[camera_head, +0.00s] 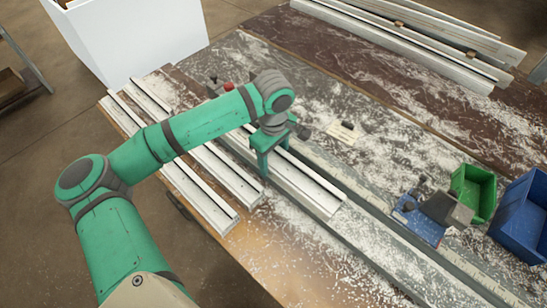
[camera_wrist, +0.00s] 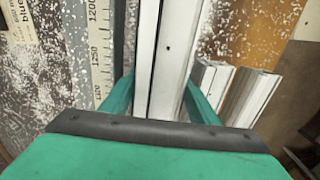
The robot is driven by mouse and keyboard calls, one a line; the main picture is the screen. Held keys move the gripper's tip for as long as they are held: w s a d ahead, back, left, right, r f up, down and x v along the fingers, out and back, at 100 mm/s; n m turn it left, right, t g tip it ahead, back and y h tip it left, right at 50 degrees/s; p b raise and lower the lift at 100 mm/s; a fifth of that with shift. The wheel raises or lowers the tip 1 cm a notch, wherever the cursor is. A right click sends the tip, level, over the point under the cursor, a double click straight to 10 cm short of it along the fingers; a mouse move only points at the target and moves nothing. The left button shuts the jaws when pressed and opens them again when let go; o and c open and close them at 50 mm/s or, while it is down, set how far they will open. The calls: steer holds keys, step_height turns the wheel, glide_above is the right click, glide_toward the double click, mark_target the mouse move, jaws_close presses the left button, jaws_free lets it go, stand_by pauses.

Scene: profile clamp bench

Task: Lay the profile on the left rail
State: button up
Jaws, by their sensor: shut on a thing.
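My gripper (camera_head: 270,160) is shut on a long white profile (camera_head: 312,190) with a dark groove. In the wrist view the profile (camera_wrist: 174,50) runs lengthwise between the two green fingers (camera_wrist: 158,98). In the head view it slants from upper left to lower right over the bench. A grey rail strip (camera_head: 365,250) continues from under its near end, and another long grey strip (camera_head: 375,204) runs along its right side. I cannot tell which is the left rail, or whether the profile touches a rail or hangs just above it.
Two more white profiles (camera_head: 195,195) (camera_head: 228,172) lie left of the held one. A numbered scale (camera_wrist: 100,45) runs beside it. A blue clamp block (camera_head: 418,218), a green bin (camera_head: 473,190) and a blue bin (camera_head: 522,215) stand right. More profiles (camera_head: 400,40) lie at the back.

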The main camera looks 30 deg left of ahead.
mark_target(274, 158)
steer(key=o, duration=1.3)
steer(key=shift+o, duration=0.2)
step_height(274, 158, up, 12)
